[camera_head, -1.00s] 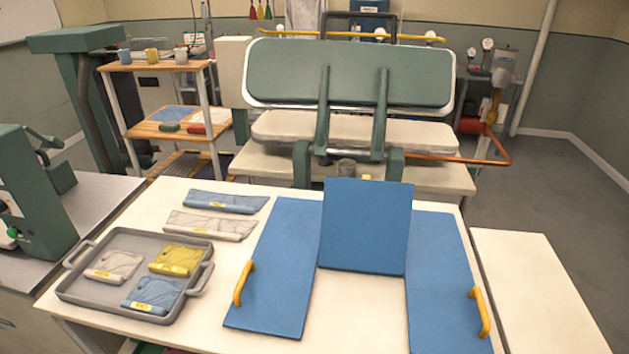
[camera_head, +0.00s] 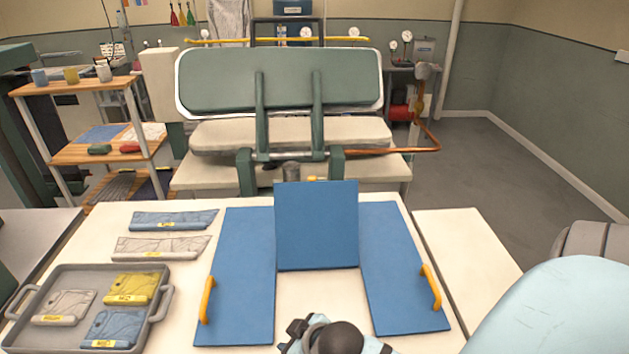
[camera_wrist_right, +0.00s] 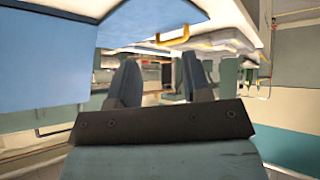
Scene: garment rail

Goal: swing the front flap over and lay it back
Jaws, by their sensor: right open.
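A blue folding board lies on the white table, with a flat left panel (camera_head: 236,285) and a flat right panel (camera_head: 402,270), each with a yellow handle. Its blue middle panel (camera_head: 316,225) stands raised between them at the far end, with bare white table in front of it. My right gripper (camera_head: 300,328) is at the bottom middle of the head view, nearer than the middle panel and apart from it. In the right wrist view its two dark fingers (camera_wrist_right: 161,62) are spread with nothing between them, and a blue panel (camera_wrist_right: 45,55) shows at upper left. My left gripper is out of view.
A grey tray (camera_head: 160,322) with several folded garments stands at the left, with two more folded pieces (camera_head: 172,220) behind it. A green press (camera_head: 280,80) stands behind the table. A bare white side surface (camera_head: 462,245) lies to the right.

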